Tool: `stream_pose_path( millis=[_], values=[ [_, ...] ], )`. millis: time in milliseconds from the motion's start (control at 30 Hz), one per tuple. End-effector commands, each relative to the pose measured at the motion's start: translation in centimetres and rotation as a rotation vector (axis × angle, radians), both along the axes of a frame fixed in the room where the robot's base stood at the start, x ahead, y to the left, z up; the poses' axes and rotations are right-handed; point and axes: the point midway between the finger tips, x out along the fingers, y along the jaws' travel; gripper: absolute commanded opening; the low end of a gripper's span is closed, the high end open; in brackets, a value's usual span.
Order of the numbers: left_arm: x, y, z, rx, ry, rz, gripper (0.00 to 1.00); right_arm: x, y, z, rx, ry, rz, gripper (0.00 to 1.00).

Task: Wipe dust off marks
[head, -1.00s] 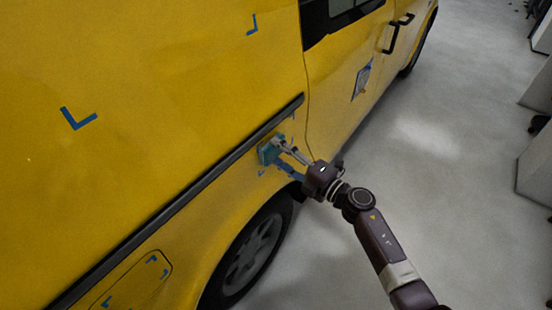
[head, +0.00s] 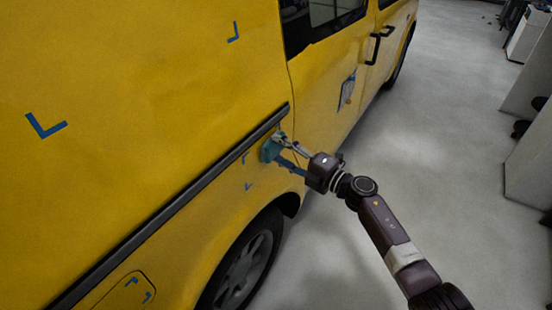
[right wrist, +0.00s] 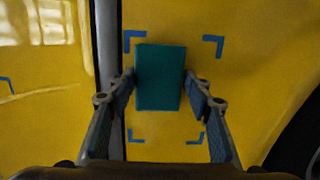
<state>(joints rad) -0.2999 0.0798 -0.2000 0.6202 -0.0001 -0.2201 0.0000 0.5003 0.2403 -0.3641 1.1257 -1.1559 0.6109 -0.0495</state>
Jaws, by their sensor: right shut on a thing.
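My right gripper (head: 279,148) is shut on a teal block-like wiper (head: 268,151), held at the yellow van's side just below the black trim strip. In the right wrist view the wiper (right wrist: 160,78) sits between both fingers of the gripper (right wrist: 160,90). Blue corner marks frame it: upper left (right wrist: 133,38), upper right (right wrist: 213,44), lower left (right wrist: 136,136) and lower right (right wrist: 196,138). I cannot tell whether the wiper touches the panel. No dust can be made out. Other blue marks are at the upper left (head: 45,126) and top (head: 234,32). My left gripper is out of view.
The yellow van (head: 150,70) fills the left side, with a black trim strip (head: 170,208) and a wheel (head: 243,265) below the wiper. A fuel flap (head: 125,292) carries small blue marks. Grey floor (head: 440,150) is open at the right.

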Motion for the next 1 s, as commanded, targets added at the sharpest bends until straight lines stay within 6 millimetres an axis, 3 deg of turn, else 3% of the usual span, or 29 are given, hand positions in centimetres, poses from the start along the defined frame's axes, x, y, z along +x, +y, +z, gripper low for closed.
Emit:
stream_pose_path(
  millis=[467, 1000],
  values=[
    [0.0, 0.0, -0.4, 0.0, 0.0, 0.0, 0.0, 0.5, -0.6, 0.1, 0.0, 0.0, 0.0, 0.27],
    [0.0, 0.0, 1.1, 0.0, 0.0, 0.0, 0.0, -2.5, -4.7, 0.0, -0.001, 0.001, -0.001, 0.27]
  ],
)
